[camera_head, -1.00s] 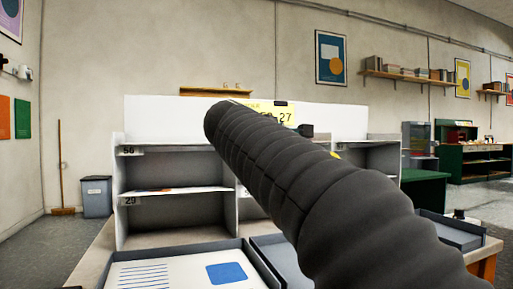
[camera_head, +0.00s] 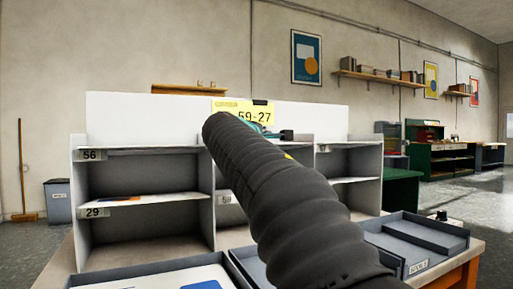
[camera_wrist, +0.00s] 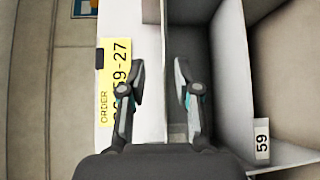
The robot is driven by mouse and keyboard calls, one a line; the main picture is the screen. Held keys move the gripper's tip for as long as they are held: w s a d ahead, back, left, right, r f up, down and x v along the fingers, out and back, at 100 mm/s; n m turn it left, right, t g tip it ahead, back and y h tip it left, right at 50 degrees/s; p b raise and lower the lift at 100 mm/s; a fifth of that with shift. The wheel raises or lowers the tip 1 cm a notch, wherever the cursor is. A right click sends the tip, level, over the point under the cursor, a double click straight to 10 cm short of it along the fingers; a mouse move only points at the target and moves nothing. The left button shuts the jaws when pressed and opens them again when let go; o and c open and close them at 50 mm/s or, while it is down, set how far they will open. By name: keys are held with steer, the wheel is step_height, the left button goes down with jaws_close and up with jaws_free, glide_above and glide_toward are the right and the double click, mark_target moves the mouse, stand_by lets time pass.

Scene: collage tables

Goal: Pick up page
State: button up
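A white page (camera_head: 165,279) with a blue patch lies in a dark tray at the bottom left of the head view, cut off by the frame. An orange sheet or print (camera_head: 120,198) lies on the left shelf above label 29. In the wrist view my gripper (camera_wrist: 158,78) has its two fingers spread, with a clear gap and nothing between them. It is over the top of the shelf unit, beside the yellow order card (camera_wrist: 115,80). In the head view my arm hides most of the gripper. I cannot tell which page is meant.
The grey shelf unit (camera_head: 82,225) has numbered compartments and a white back panel (camera_head: 140,118). A label 59 (camera_wrist: 262,142) shows in the wrist view. An empty-looking dark tray (camera_head: 420,240) is at the right of the table. A green table (camera_head: 402,188) stands behind.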

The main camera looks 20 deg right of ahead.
steer(key=shift+f+p+x, duration=0.15)
steer(key=shift+x, duration=1.2)
steer(key=shift+f+p+x, duration=0.1)
steer(key=shift+p+x, duration=0.05)
steer(key=shift+x, duration=1.2)
steer(key=shift+a, duration=0.1)
jaws_close()
